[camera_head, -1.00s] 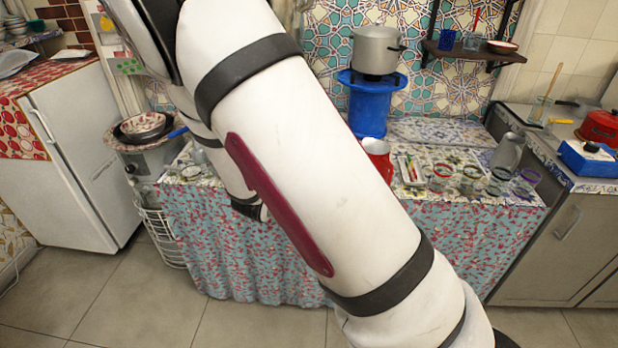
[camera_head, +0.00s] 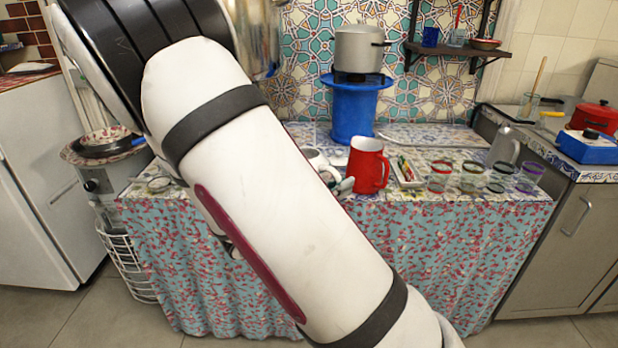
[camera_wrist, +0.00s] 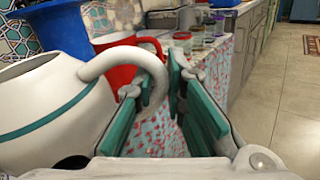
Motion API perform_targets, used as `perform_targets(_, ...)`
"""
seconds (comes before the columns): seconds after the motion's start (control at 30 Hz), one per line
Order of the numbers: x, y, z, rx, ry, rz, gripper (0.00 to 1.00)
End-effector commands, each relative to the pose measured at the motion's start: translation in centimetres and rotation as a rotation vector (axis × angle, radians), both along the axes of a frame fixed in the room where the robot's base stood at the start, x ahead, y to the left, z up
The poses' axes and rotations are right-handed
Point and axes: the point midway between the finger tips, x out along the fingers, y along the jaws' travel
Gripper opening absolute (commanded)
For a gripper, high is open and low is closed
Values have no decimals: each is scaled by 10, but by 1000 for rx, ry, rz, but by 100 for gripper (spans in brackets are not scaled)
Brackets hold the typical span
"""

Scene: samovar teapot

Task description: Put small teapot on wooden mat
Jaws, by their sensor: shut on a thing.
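The small teapot is white with a teal stripe; its body (camera_wrist: 45,110) fills the left of the wrist view and its curved handle arches toward my gripper (camera_wrist: 152,90). My gripper is shut on that handle, with teal finger pads on either side. In the head view the teapot (camera_head: 314,158) shows partly behind my arm, beside the red mug, and my fingertips (camera_head: 344,187) poke out past the arm. I cannot tell whether the teapot's base touches the counter. No wooden mat can be made out in either view.
A red mug (camera_head: 368,165) stands close to the teapot. A tray (camera_head: 409,172) and several glasses (camera_head: 470,177) sit to its right on the cloth-draped counter. A blue stand (camera_head: 353,110) bears a metal pot (camera_head: 359,48) behind. My arm hides much of the counter's left side.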

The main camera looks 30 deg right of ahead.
Motion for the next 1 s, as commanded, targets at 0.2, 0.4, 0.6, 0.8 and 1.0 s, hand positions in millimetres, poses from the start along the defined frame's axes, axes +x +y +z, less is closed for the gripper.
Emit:
perform_targets(0.2, 45, -23, -6, -3, -6, -3, 0)
perform_targets(0.4, 89, -44, -10, -3, -6, -1, 0)
perform_targets(0.6, 120, -59, -12, -2, -5, 0, 0)
perform_targets(0.8, 130, -64, -13, -2, -3, 1, 0)
perform_targets(1.0, 136, -67, -35, -1, 1, 2, 0)
